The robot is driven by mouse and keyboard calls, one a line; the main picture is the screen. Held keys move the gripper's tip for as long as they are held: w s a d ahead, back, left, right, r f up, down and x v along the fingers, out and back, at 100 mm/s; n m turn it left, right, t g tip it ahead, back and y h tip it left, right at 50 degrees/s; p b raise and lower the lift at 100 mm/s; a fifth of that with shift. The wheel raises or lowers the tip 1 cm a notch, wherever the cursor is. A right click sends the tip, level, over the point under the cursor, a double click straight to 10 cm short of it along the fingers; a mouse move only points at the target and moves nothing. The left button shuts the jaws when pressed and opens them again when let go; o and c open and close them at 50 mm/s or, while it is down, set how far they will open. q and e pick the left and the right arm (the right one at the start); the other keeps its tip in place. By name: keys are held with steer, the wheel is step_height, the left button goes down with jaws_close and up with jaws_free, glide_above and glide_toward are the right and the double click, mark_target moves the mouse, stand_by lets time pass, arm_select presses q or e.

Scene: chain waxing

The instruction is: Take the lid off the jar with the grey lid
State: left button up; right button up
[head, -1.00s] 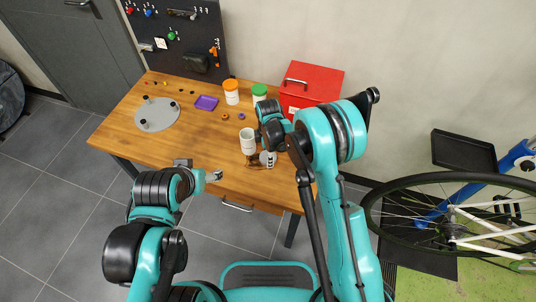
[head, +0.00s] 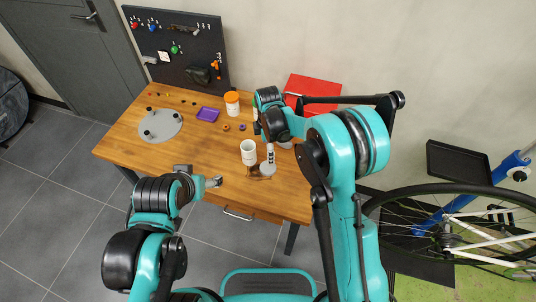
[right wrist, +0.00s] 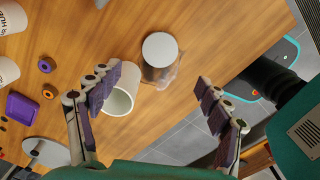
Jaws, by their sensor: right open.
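The jar with the grey lid (right wrist: 160,48) stands upright on the table in the right wrist view, its clear body partly visible below the lid. In the head view the jar's brownish body (head: 256,174) is partly hidden by my right gripper (head: 269,158). In the wrist view my right gripper (right wrist: 160,98) is open and empty, its fingers wide apart, with the jar beyond the gap between them. The lid is on the jar. My left gripper (head: 199,175) looks open and empty, near the table's front edge.
An open white cup (head: 248,152) stands close to the jar; the wrist view shows it next to the left finger (right wrist: 120,92). An orange-lidded white jar (head: 232,103), a purple tray (head: 208,114) and a red toolbox (head: 313,88) stand farther back.

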steer(key=s+d+r+m+t, duration=0.2)
steer(key=s+d+r+m, duration=0.3)
steer(key=r, duration=0.3)
steer(key=s+d+r+m+t, duration=0.1)
steer(key=s+d+r+m, duration=0.4)
steer(key=r, duration=0.4)
steer(key=s+d+r+m+t, duration=0.1)
steer(key=s+d+m+t, duration=0.3)
steer(key=s+d+m, duration=0.4)
steer(key=s+m, duration=0.2)
steer(key=s, duration=0.2)
